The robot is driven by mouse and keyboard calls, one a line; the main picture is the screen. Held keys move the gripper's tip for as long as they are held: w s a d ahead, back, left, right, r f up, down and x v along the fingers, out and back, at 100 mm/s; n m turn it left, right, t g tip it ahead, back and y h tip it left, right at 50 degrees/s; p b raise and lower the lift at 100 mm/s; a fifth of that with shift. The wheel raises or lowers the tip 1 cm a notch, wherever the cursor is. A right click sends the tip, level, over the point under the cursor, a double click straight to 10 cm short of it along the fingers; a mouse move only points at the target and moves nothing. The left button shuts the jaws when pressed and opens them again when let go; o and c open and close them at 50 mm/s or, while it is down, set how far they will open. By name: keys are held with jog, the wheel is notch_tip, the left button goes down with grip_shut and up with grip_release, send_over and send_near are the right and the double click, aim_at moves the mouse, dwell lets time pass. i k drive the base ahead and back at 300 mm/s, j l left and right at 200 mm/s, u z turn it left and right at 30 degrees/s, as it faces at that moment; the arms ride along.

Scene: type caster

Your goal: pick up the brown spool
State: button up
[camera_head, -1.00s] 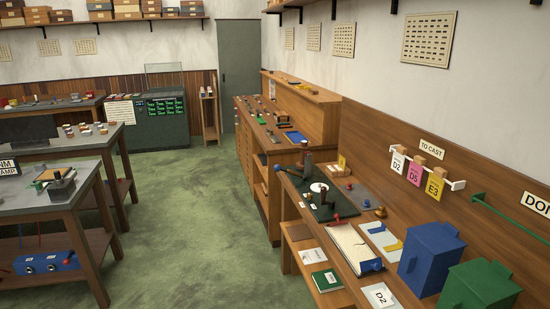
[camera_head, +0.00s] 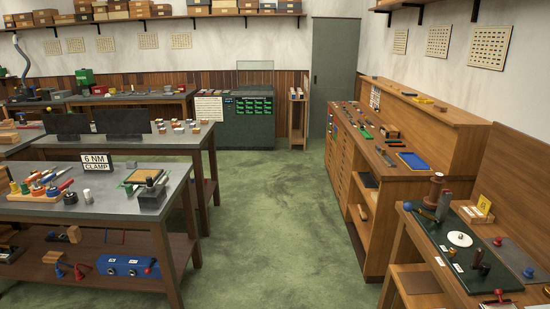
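A small reddish-brown upright piece (camera_head: 436,186) stands at the back left of the green board on the near right bench. It looks like a spool, but it is too small to be sure it is the brown spool. My gripper is not in view.
The near right bench also holds a green board (camera_head: 440,236) with a white disc (camera_head: 459,239). A long wooden cabinet (camera_head: 380,190) stands behind it. A grey-topped bench (camera_head: 100,207) with tools stands on the left. Green floor (camera_head: 270,240) between them is clear.

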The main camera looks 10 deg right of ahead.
aim_at(431, 202)
jog(key=i+z, duration=0.1)
jog(key=i, duration=0.8)
jog(key=i+j+z, duration=0.15)
jog(key=i, duration=0.75)
jog(key=i+z, duration=0.25)
jog(key=i, duration=0.35)
jog(key=i+z, duration=0.2)
jog(key=i, duration=0.4)
jog(key=i+j+z, duration=0.25)
jog(key=i, duration=0.3)
jog(key=i+l, duration=0.2)
jog(key=i, duration=0.25)
jog(key=i+l, duration=0.15)
jog(key=i, duration=0.3)
jog(key=l+z, duration=0.05)
